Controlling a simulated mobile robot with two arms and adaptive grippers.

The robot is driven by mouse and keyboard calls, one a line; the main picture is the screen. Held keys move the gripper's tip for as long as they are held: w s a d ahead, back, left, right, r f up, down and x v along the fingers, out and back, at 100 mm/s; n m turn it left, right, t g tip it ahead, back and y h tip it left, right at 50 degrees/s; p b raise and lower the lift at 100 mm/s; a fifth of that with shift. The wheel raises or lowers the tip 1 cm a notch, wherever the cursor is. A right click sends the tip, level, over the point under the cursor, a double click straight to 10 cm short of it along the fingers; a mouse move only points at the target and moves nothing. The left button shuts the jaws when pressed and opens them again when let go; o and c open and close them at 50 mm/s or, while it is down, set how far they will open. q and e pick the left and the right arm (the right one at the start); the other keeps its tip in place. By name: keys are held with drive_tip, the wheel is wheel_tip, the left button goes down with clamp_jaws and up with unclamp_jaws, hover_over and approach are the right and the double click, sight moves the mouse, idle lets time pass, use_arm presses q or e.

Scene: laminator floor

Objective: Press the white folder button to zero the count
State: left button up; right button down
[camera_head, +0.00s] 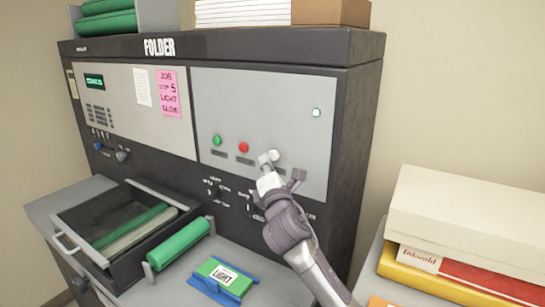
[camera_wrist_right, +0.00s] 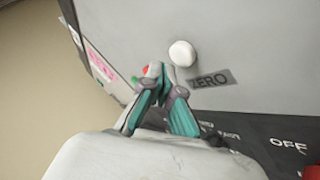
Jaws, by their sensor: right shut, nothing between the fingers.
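The white folder button (camera_head: 274,155) is a round knob on the grey right-hand panel of the folder (camera_head: 160,46). In the right wrist view the white button (camera_wrist_right: 182,53) stands out above a dark label reading ZERO (camera_wrist_right: 210,79). My right gripper (camera_head: 266,162) is shut and empty, its fingertips close to the button. In the wrist view the fingertips (camera_wrist_right: 164,82) show just left of and below the button, with a small gap in the picture. Whether they touch it I cannot tell. My left gripper is out of view.
A green button (camera_head: 217,140) and a red button (camera_head: 244,147) sit left of the white one. A small lit lamp (camera_head: 316,112) is at the panel's upper right. Boxes (camera_head: 465,220) stand at right.

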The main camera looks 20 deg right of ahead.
drive_tip(key=shift+w+d, duration=0.1)
drive_tip(key=shift+d, duration=0.05)
drive_tip(key=shift+w+d, duration=0.15)
drive_tip(key=shift+d, duration=0.05)
idle(0.3)
drive_tip(key=shift+w+d+p, duration=0.3)
drive_tip(key=shift+d, duration=0.05)
idle(0.8)
drive_tip(key=shift+a, duration=0.1)
drive_tip(key=shift+s+a, duration=0.55)
drive_tip(key=shift+a, duration=0.05)
idle(0.3)
drive_tip(key=s+a, duration=0.1)
drive_tip(key=a, duration=0.1)
drive_tip(key=s+a+p, duration=0.1)
drive_tip(key=s+a, duration=0.1)
idle(0.4)
